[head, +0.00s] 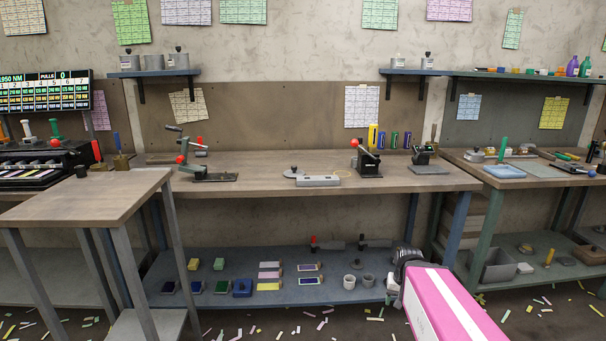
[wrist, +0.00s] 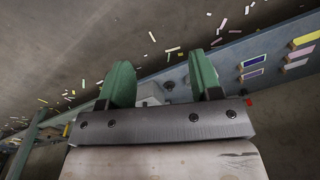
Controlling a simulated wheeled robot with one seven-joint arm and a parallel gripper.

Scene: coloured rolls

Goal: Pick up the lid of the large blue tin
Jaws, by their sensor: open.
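In the head view my pink arm reaches in at the lower right, near the shelf's right end, well to the right of the tin.
A side table (head: 85,195) stands at left.

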